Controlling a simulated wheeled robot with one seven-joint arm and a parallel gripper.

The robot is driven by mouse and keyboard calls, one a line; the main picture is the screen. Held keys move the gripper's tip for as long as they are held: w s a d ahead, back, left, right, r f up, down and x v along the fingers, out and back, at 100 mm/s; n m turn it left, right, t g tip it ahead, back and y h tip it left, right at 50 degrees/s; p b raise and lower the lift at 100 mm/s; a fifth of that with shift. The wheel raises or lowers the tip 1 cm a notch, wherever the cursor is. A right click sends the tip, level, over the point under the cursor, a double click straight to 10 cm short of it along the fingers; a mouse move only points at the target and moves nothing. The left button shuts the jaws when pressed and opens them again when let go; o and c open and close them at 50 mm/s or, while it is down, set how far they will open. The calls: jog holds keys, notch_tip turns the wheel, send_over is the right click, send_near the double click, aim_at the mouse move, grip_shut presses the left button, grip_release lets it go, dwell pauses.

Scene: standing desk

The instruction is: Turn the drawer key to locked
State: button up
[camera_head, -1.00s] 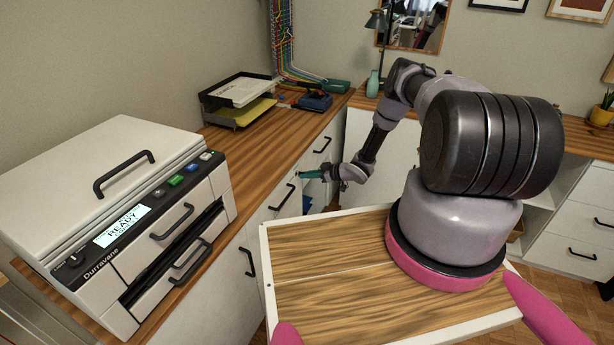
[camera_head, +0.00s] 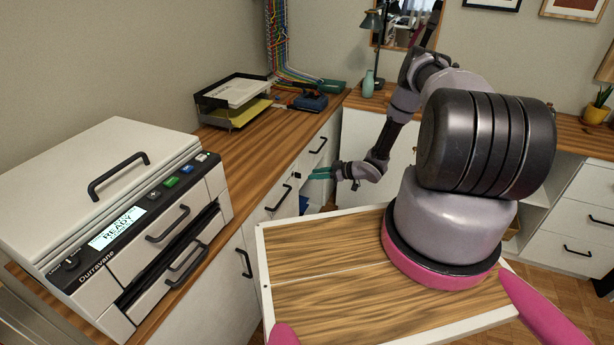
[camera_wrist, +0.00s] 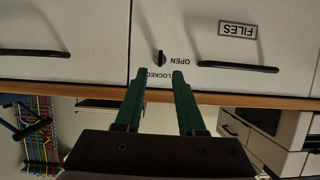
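The small dark drawer key (camera_wrist: 161,57) sticks out of the white drawer front (camera_wrist: 205,42), seen upside down in the wrist view. Its grip looks roughly upright in that picture; which label it points at is too small to tell. "OPEN" (camera_wrist: 186,61) is printed to its right and "LOCKED" (camera_wrist: 153,76) below it. My gripper (camera_wrist: 159,72) is open and empty. Its two teal fingers end just short of the key, with the key in line with the gap between them. In the head view, my gripper (camera_head: 313,174) is beside the left cabinet's drawer fronts.
A black drawer handle (camera_wrist: 238,68) lies close to my right finger in the wrist view, under a "FILES" label (camera_wrist: 237,30). A white printer (camera_head: 120,205) and a paper tray (camera_head: 234,100) stand on the left wooden counter (camera_head: 270,135). The floor lies open at the right.

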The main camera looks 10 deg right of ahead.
jog(key=shift+v, duration=2.2)
